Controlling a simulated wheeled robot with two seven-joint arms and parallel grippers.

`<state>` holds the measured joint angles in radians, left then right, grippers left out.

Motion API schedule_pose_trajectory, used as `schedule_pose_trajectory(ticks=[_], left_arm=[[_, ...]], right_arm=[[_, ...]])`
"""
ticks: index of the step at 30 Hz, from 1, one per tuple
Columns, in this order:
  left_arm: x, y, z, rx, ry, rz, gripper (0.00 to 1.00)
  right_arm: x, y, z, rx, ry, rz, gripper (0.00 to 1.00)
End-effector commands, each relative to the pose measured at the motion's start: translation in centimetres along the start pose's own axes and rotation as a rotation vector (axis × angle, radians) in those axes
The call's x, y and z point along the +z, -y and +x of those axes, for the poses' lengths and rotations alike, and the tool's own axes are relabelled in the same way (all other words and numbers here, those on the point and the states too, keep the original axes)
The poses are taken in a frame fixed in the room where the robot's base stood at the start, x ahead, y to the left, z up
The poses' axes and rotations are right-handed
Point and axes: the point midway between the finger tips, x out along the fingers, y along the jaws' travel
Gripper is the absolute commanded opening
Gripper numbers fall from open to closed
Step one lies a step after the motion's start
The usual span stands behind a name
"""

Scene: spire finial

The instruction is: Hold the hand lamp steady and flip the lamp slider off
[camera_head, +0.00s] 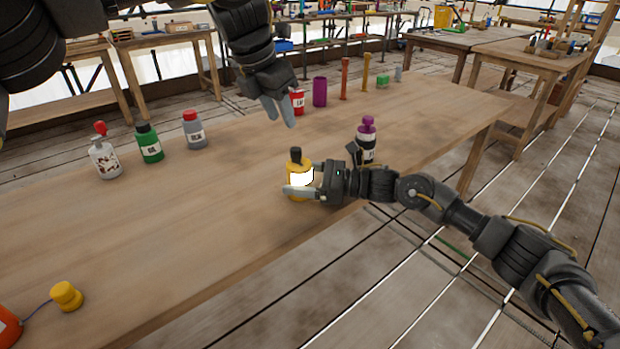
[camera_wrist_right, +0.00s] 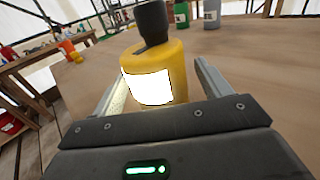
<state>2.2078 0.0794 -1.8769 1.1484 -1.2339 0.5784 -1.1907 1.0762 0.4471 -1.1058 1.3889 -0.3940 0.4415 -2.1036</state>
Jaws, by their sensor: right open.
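The hand lamp (camera_head: 299,178) is a yellow cylinder with a bright white lit panel and a black top, upright near the table's front edge. It also shows in the right wrist view (camera_wrist_right: 158,82). My right gripper (camera_head: 300,192) is open, with one finger on either side of the lamp; whether they touch it cannot be told. In the right wrist view the fingers (camera_wrist_right: 160,88) stand apart around the lamp body. The slider cannot be made out clearly.
A bottle with a purple cap (camera_head: 367,140) stands right of the lamp, close behind my right arm. White (camera_head: 105,158), green (camera_head: 149,145) and grey (camera_head: 194,130) bottles stand at the back left. A yellow knob-like piece (camera_head: 66,296) lies front left. The table (camera_head: 190,230) left of the lamp is clear.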

Motion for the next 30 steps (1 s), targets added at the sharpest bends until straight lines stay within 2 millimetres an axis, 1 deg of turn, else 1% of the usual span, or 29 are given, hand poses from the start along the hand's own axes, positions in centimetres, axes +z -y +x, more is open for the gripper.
schedule_pose_trajectory(ticks=[7, 8, 19, 23, 26, 27, 29, 30], left_arm=[[0.0, 0.0, 0.0, 0.0, 0.0, 0.0, 0.36], [0.0, 0.0, 0.0, 0.0, 0.0, 0.0, 0.36], [0.0, 0.0, 0.0, 0.0, 0.0, 0.0, 0.36], [0.2, 0.0, 0.4, -0.033, 0.011, 0.003, 0.19], [1.0, 0.3, 1.7, -0.154, 0.059, 0.018, 0.06], [1.6, 0.4, 2.3, -0.229, 0.094, 0.032, 0.01], [2.5, 0.3, 3.2, -0.359, 0.168, 0.058, 0.0], [3.0, 0.0, 3.7, -0.453, 0.229, 0.08, 0.0]], right_arm=[[0.0, 0.0, 0.1, 0.0, 0.0, 0.0, 0.77], [0.0, 0.0, 0.1, 0.0, 0.0, 0.0, 0.74], [0.0, 0.0, 0.1, 0.0, 0.0, 0.0, 0.26], [0.0, 0.0, 0.1, 0.0, 0.0, 0.0, 0.26], [0.0, 0.0, 0.1, 0.0, 0.0, 0.0, 0.26], [0.0, 0.0, 0.1, 0.0, 0.0, 0.0, 0.26], [0.0, 0.0, 0.1, 0.0, 0.0, 0.0, 0.26], [0.0, 0.0, 0.1, 0.0, 0.0, 0.0, 0.26]])
